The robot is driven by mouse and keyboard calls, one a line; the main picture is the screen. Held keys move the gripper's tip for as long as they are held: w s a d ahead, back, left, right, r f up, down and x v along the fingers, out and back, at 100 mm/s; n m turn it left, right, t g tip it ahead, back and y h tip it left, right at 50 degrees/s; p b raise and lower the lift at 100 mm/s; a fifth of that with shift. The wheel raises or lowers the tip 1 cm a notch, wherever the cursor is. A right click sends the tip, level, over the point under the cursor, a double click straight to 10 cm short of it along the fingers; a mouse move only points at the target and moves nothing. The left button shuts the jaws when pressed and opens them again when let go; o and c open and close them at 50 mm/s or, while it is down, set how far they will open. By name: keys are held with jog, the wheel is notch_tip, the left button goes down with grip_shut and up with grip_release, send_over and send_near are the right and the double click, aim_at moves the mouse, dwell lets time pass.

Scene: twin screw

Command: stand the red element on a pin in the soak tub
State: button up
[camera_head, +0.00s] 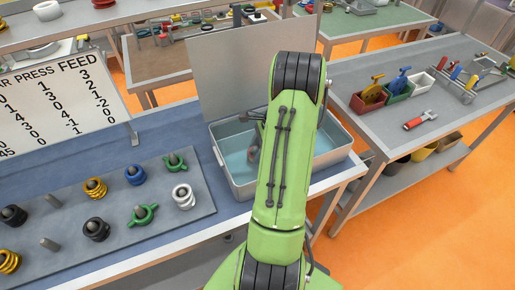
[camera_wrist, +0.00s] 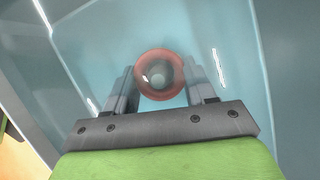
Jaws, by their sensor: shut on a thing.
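The soak tub (camera_head: 237,184) is a grey metal tray with pale blue liquid, at the back right of the bench. In the wrist view its pale blue inside (camera_wrist: 270,120) fills most of the picture. The red element (camera_wrist: 140,80) is a round ring seen end-on between the fingers of my gripper (camera_wrist: 160,78), which is shut on it. A pale round shape shows in its opening; I cannot tell whether this is a pin top. My gripper is over or in the tub; its height is unclear. In the head view my arm hides the red element and the tub's middle.
A grey board (camera_head: 130,218) left of the tub has several pins bearing black, yellow, blue, green and white elements; some pins are bare. An upright grey panel (camera_head: 225,75) stands behind the tub. A lettered sign (camera_head: 60,100) stands at the left. Another bench (camera_head: 400,150) stands at right.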

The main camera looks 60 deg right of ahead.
jog(key=shift+f, duration=0.15)
jog(key=o, duration=1.3)
jog(key=shift+c, duration=0.2)
jog(key=p+v, duration=0.4)
jog(key=v, duration=1.1)
jog(key=shift+d+r, duration=0.15)
jog(key=shift+r, duration=0.2)
jog(key=shift+s, duration=0.15)
